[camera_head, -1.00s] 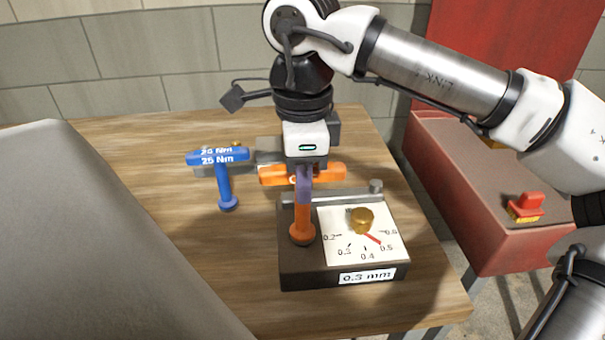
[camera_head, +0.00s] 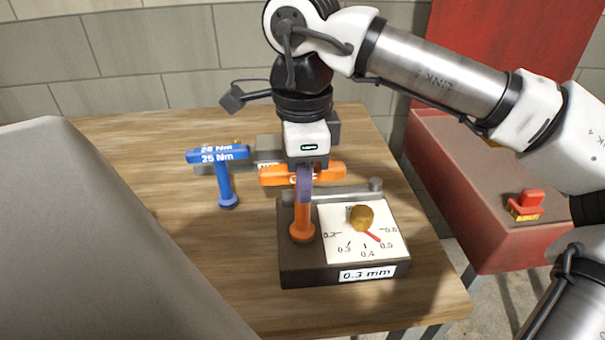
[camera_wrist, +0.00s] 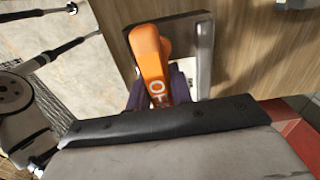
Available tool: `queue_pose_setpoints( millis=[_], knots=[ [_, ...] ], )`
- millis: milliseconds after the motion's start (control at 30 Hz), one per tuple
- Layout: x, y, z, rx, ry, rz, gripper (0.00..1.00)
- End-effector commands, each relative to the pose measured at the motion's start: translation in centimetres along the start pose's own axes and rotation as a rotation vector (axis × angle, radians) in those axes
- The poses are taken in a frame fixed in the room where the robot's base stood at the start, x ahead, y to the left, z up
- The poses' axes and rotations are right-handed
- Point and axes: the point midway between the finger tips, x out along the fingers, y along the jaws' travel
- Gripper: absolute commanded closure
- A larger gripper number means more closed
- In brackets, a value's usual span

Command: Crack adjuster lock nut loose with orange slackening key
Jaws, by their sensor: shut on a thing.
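The orange slackening key (camera_head: 330,175) is T-shaped, with a crossbar and a shaft (camera_head: 301,215) that runs down to a wide round foot over the left part of a dark block. My gripper (camera_head: 304,185) is shut on the key just under its crossbar. In the wrist view the key's orange handle (camera_wrist: 150,60), lettered "OF", stands between my dark fingers (camera_wrist: 160,88). The lock nut is not visible; the key's foot hides what is under it. The block (camera_head: 310,272) carries a white dial plate (camera_head: 340,222) with a brass knob (camera_head: 361,217) and red pointer near 0.5.
A blue T-key (camera_head: 224,185) marked 25 Nm stands left of the block. A label reading 0.3 mm (camera_head: 367,273) is on the block's front. A red cabinet (camera_head: 480,200) with a red-handled item (camera_head: 525,204) is to the right. A large grey surface (camera_head: 90,230) fills the left foreground.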

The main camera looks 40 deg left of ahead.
Motion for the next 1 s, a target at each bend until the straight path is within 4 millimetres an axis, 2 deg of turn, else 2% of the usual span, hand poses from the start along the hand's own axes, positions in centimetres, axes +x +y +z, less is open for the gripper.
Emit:
queue_pose_setpoints(
  millis=[133, 367, 900, 1000],
  knots=[
    [-0.1, 0.1, 0.0, -0.158, -0.001, 0.004, 1.0],
    [-0.2, 0.0, 0.0, -0.146, 0.002, 0.003, 1.0],
    [-5.1, 0.0, 0.0, -0.145, 0.001, 0.0, 1.0],
    [-5.6, 0.0, 0.0, -0.145, 0.0, 0.0, 1.0]
  ],
)
